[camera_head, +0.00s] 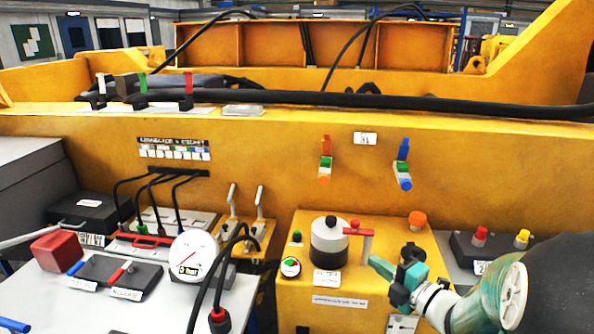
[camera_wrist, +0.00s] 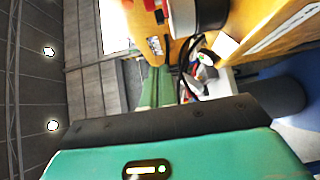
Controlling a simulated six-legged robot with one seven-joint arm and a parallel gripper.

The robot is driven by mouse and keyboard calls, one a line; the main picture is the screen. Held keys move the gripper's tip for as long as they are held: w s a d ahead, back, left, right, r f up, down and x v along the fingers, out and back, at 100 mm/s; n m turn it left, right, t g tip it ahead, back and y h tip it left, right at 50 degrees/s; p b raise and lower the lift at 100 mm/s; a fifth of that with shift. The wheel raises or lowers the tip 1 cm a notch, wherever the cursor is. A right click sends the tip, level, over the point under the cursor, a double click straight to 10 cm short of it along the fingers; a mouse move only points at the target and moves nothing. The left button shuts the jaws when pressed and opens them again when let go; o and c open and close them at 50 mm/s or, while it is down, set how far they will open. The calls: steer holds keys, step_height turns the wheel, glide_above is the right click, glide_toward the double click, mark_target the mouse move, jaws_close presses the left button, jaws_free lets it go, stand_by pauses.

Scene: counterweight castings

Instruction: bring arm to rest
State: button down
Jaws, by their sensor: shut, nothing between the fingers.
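My gripper (camera_head: 378,265) is at the lower right in the head view, its teal and black end pointing left. It is shut with nothing held. It is just right of the red-handled valve (camera_head: 358,230) on the yellow box; whether it touches the box cannot be told. My teal and white arm comes in from the lower right corner. In the wrist view, my own teal housing with a lit indicator fills the bottom.
A yellow box (camera_head: 322,298) bears a black-and-white cylinder (camera_head: 329,245) and an orange knob (camera_head: 417,219). To the left, a white table (camera_head: 55,310) holds a round gauge (camera_head: 193,256), a red block (camera_head: 54,250) and cables. A large yellow beam (camera_head: 265,180) stands behind.

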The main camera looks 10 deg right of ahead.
step_height(320, 180, up, 6)
steer(key=s+d+m+g+h, duration=0.2)
steer(key=m+h, duration=0.9)
steer(key=m, duration=0.3)
steer(key=s+a+m+g+y, duration=0.1)
steer(key=s+a+m+g, duration=0.3)
steer(key=s, duration=0.5)
steer(key=s+a+f+m+g+y, duration=0.1)
steer(key=s+a+m+g, duration=0.2)
steer(key=s, duration=0.6)
steer(key=a+m, duration=0.2)
steer(key=a, duration=0.1)
steer(key=shift+a+f+m+g, duration=0.25)
steer(key=shift+a+m+g, duration=0.1)
steer(key=shift+m+g, duration=0.05)
